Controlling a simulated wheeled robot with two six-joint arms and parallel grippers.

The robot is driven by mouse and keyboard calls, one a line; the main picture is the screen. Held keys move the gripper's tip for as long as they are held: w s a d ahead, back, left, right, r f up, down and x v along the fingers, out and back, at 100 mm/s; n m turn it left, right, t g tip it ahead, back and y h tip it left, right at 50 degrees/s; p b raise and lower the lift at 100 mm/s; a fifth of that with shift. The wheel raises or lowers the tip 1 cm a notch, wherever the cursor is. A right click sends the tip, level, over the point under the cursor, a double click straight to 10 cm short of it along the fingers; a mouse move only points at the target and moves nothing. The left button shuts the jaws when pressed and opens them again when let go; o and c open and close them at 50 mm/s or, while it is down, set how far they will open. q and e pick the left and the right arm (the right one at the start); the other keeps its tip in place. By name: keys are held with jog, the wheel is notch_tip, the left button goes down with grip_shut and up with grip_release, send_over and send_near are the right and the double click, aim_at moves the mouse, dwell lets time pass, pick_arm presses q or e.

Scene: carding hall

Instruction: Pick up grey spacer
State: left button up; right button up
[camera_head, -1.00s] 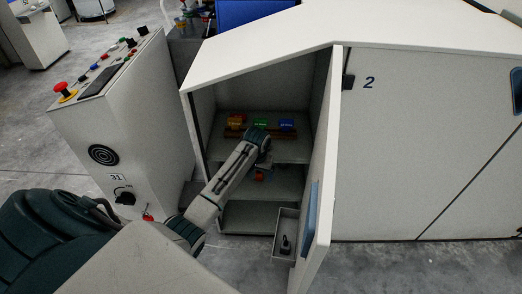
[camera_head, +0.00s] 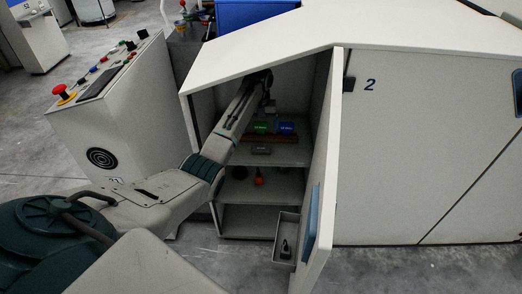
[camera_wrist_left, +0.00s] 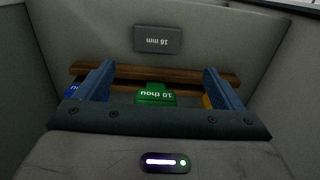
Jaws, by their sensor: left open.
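The grey spacer (camera_head: 261,149) is a flat block lying on the upper shelf of the open cabinet, in front of a brown wooden rail (camera_head: 284,139). In the left wrist view the grey spacer (camera_wrist_left: 158,39) shows at the top, marked "18 mm", with nothing touching it. My left gripper (camera_head: 269,108) is inside the cabinet, above and behind the spacer. In the left wrist view its two blue fingers (camera_wrist_left: 157,82) are apart and empty, over the rail and a green block (camera_wrist_left: 154,95). My right gripper is not in view.
On the rail stand the green block, a blue block (camera_head: 286,128) and an orange one (camera_wrist_left: 208,102). The open door (camera_head: 317,180) with a small bin (camera_head: 284,240) bounds the right side. An orange-red item (camera_head: 259,176) is on the shelf below.

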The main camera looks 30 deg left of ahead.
aim_at(261, 148)
pick_arm(q)
notch_tip(261, 148, down, 3)
jog(key=f, duration=0.3)
jog(key=d+f, duration=0.1)
jog(key=shift+s+f, duration=0.15)
jog(key=shift+s, duration=0.15)
jog(key=shift+f, duration=0.45)
jog(key=c, duration=1.1)
jog(key=shift+r, duration=0.15)
